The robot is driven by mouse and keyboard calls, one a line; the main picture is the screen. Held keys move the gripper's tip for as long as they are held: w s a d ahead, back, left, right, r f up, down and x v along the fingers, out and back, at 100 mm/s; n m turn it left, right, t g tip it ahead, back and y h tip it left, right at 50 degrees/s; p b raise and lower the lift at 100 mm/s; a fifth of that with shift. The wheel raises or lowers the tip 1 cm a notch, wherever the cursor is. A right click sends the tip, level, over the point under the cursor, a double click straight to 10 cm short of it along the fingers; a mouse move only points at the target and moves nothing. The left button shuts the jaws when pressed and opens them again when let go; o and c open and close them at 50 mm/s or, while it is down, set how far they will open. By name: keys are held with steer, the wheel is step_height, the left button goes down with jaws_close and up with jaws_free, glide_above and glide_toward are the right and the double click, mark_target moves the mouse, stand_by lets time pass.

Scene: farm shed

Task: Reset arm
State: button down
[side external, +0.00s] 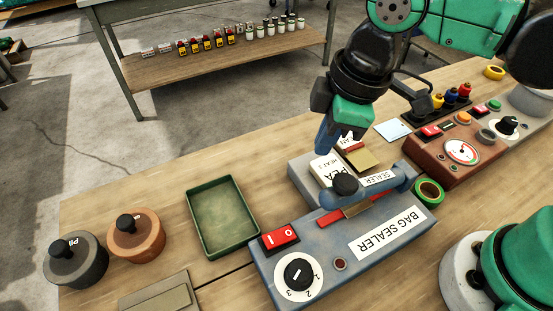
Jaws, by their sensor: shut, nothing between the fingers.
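My gripper (328,146) points down above the back part of the bag sealers, near the middle of the side external view. Its blue fingers are together and hold nothing that I can see. Just below it is a white packet (325,169) with partly hidden lettering. The blue-grey bag sealer (330,245) stands in front, with a red rocker switch, a numbered dial and a lever with a black knob. A grey sealer (300,172) sits behind it, partly hidden. I cannot tell whether the fingertips touch anything.
A green tray (196,226) stands left of the sealers, looking empty. Two knobbed weights, grey (77,269) and copper (136,243), are at the far left. A reddish-brown device (440,160) with a gauge and a green tape roll (429,192) are right. Behind stands a shelf (215,68) with small bottles.

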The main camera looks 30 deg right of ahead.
steer(key=w+d+m+t+h, duration=0.1)
steer(key=d+m+t, duration=0.4)
steer(key=d+m, duration=0.6)
steer(key=d, duration=0.4)
steer(key=shift+w+r+m, duration=0.15)
steer(key=shift+w+m, duration=0.2)
steer(key=shift+m, duration=0.05)
